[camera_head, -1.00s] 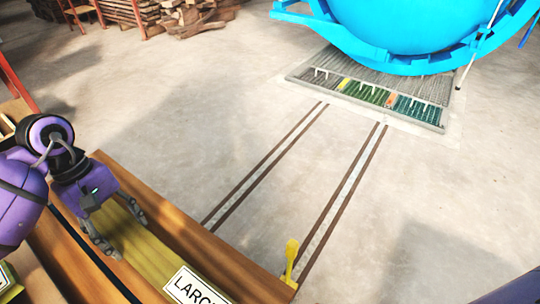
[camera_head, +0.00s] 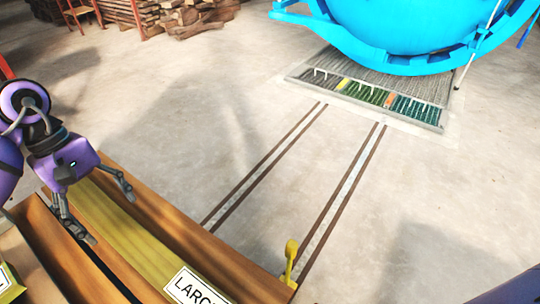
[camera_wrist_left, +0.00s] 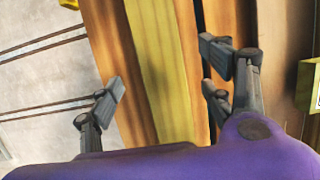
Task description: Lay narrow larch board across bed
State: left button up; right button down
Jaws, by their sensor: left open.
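A long yellow-olive board (camera_head: 138,243) lies lengthwise in a brown wooden trough (camera_head: 190,236). A white label (camera_head: 194,286) at the near end reads "LARC", the rest cut off. My left gripper (camera_head: 112,214) is open over the board, with one finger towards each side of it. In the left wrist view the board (camera_wrist_left: 165,72) runs between the two spread fingers, and no grip on it shows. I cannot tell whether the fingertips touch the trough. My right gripper is not in view. I cannot identify the bed.
A blue round vessel (camera_head: 410,30) stands at the back right above a grated floor pit (camera_head: 372,92). Two floor rails (camera_head: 262,168) run from it towards the trough. A yellow handle (camera_head: 291,262) sits at the trough's corner. Stacked wood (camera_head: 195,18) lies at the back. The middle floor is clear.

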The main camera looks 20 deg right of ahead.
pick_arm(q)
jog(key=v, duration=0.5)
jog(key=shift+w+r, duration=0.15)
jog(key=shift+r, duration=0.15)
